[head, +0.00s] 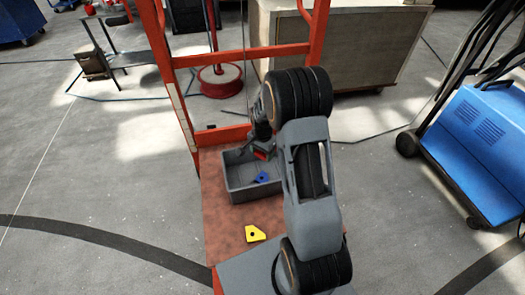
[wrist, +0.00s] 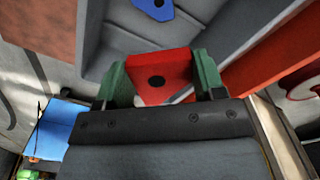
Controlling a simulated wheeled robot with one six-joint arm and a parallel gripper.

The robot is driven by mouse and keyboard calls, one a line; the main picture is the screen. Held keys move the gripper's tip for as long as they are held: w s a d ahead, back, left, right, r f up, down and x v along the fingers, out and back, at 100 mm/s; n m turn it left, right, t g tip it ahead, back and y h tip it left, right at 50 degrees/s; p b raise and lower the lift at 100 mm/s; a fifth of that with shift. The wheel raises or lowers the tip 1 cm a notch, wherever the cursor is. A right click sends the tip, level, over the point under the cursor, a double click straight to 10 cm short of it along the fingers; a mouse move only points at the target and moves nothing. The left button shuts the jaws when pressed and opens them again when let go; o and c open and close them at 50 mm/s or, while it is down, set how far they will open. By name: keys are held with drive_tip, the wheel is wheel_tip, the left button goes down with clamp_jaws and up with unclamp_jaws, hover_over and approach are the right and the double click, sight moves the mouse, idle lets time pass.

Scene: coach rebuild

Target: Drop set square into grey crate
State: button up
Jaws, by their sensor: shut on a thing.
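My gripper (wrist: 162,74) is shut on a red set square (wrist: 158,66), a flat angular plate with a dark round hole, held between two green fingers. In the head view the red set square (head: 261,154) is partly hidden by my gripper and shows over the far part of the grey crate (head: 254,192). The crate's grey inside shows beyond the held piece in the wrist view. A blue set square (head: 262,177) lies inside the crate. A yellow set square (head: 255,233) lies outside it, towards the near end of the cart.
The crate stands on a brown-topped cart deck (head: 225,225) with a tall orange frame (head: 172,85) at its far end. A blue machine (head: 490,130) stands at the right. A large pale crate (head: 340,45) stands behind. My arm covers the deck's right side.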

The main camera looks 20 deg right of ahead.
drive_tip(key=o, duration=1)
drive_tip(key=shift+o, duration=0.2)
drive_tip(key=shift+r, duration=0.1)
wheel_tip(320, 180, up, 14)
drive_tip(key=p, duration=0.1)
